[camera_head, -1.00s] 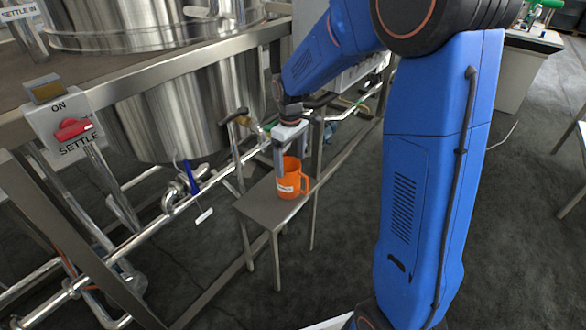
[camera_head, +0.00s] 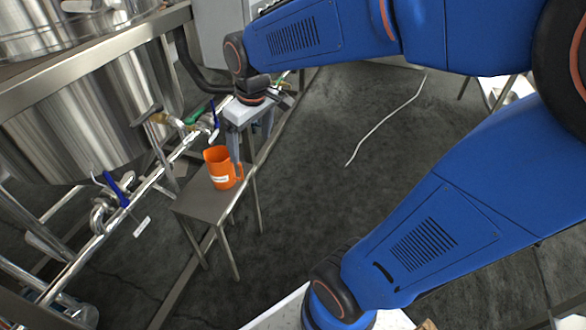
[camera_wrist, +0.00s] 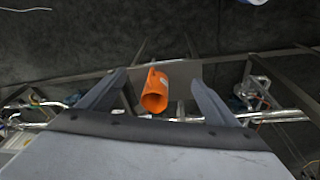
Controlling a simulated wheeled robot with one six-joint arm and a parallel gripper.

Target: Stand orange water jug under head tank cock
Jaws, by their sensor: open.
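The orange water jug (camera_head: 218,168) stands upright on a small steel stand (camera_head: 205,203), with its handle to the right and a white label on its side. In the wrist view the jug (camera_wrist: 155,92) shows its open mouth, centred between my fingers with room on both sides. My gripper (camera_head: 238,152) is open and empty, with its fingers pointing down beside the jug's handle side. It appears clear of the jug. A brass cock (camera_head: 160,118) is on the pipework above and left of the jug. I cannot tell if it is the head tank's.
A large steel tank (camera_head: 75,120) and its frame fill the left. A blue-handled valve (camera_head: 117,190) with a hanging tag sits below the tank. Pipes run close behind the stand. A pale hose (camera_head: 385,125) lies on open grey floor to the right.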

